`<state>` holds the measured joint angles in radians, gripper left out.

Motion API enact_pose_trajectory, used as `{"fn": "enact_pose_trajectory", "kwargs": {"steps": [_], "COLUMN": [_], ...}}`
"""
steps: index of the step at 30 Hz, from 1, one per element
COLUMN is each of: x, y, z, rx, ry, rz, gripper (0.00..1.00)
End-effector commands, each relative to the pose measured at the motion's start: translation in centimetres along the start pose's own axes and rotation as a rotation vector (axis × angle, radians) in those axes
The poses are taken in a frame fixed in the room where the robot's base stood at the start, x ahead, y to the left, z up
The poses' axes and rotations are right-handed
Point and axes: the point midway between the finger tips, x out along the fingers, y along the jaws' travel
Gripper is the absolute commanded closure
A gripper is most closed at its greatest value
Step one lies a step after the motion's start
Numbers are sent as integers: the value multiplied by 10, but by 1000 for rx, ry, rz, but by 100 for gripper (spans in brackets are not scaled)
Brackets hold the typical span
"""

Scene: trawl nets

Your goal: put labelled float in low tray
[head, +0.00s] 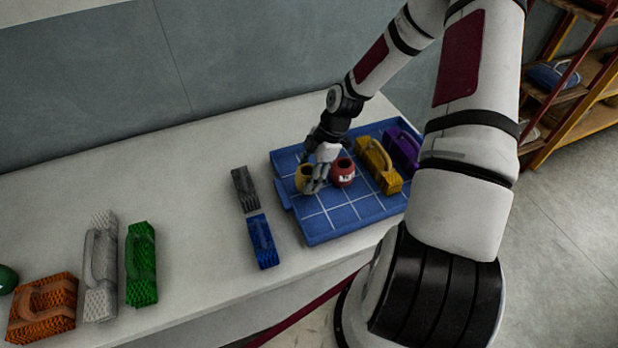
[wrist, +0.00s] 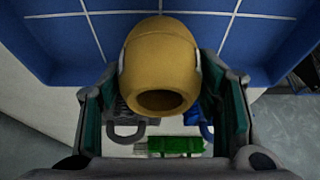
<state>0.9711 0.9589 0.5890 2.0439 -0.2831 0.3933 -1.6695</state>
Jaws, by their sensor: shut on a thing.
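My gripper (head: 316,176) is shut on a yellow float (head: 304,179) at the left part of the blue low tray (head: 329,221). In the wrist view the yellow float (wrist: 160,58) sits between the two fingers, with its round dark opening facing the camera. A little white shows at its sides by the fingers. A red float (head: 343,173) with a white label stands in the tray just right of my gripper. I cannot tell whether the yellow float touches the tray floor.
A yellow handled block (head: 379,164) and a purple one (head: 403,148) lie in the tray's right part. Dark grey (head: 244,189), blue (head: 262,241), green (head: 141,264), light grey (head: 100,266) and orange (head: 42,309) blocks lie on the white table. The tray's front is clear.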

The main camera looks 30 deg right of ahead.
Motion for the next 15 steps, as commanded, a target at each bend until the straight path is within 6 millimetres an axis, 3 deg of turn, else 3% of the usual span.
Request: {"fn": "enact_pose_trajectory", "kwargs": {"steps": [4, 14, 15], "x": [17, 19, 19], "y": [0, 0, 0], "z": [6, 7, 8], "rx": [-1, 0, 0], "ry": [1, 1, 0], "rz": [-1, -1, -1], "gripper": [70, 70, 37]}}
